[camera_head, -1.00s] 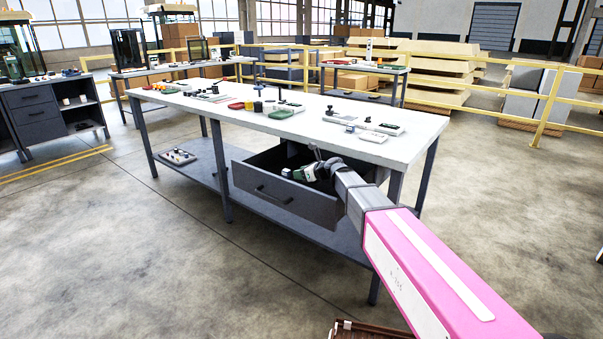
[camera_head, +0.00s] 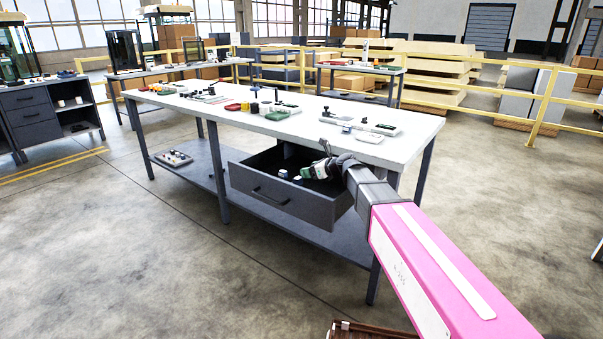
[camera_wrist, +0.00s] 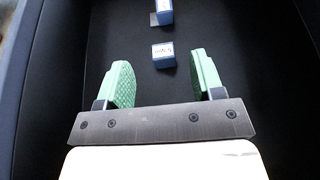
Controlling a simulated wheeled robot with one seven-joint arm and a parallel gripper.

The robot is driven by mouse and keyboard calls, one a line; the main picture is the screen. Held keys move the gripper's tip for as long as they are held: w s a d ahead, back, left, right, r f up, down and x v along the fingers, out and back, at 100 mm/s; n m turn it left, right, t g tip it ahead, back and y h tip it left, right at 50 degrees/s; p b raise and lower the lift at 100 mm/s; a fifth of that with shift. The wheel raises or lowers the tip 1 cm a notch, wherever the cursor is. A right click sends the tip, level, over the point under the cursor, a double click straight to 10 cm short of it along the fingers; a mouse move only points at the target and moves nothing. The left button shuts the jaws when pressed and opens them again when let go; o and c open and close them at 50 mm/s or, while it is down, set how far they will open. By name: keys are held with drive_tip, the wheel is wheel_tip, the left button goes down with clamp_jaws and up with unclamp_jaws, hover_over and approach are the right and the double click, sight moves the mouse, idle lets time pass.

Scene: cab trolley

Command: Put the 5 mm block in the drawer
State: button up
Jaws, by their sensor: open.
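The open drawer (camera_head: 278,200) is pulled out beneath the white-topped table. Two small blue blocks with pale faces lie in it; the nearer block (camera_head: 298,180) and the farther block (camera_head: 283,173) show left of my gripper (camera_head: 305,173). In the wrist view the nearer block (camera_wrist: 163,55) lies just beyond and between the open green fingertips of my gripper (camera_wrist: 164,75), apart from them. The other block (camera_wrist: 166,10) is at the top edge, partly cut off. The marking on the nearer block is too small to read, so I cannot tell which is the 5 mm one.
The table top (camera_head: 300,122) above the drawer carries trays, small tools and blocks. My arm reaches in from the right, close to the table's front edge. The drawer walls (camera_wrist: 60,70) stand around the gripper. The drawer floor around the blocks looks clear.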

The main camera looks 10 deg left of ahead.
drive_tip(key=shift+v, duration=2.7)
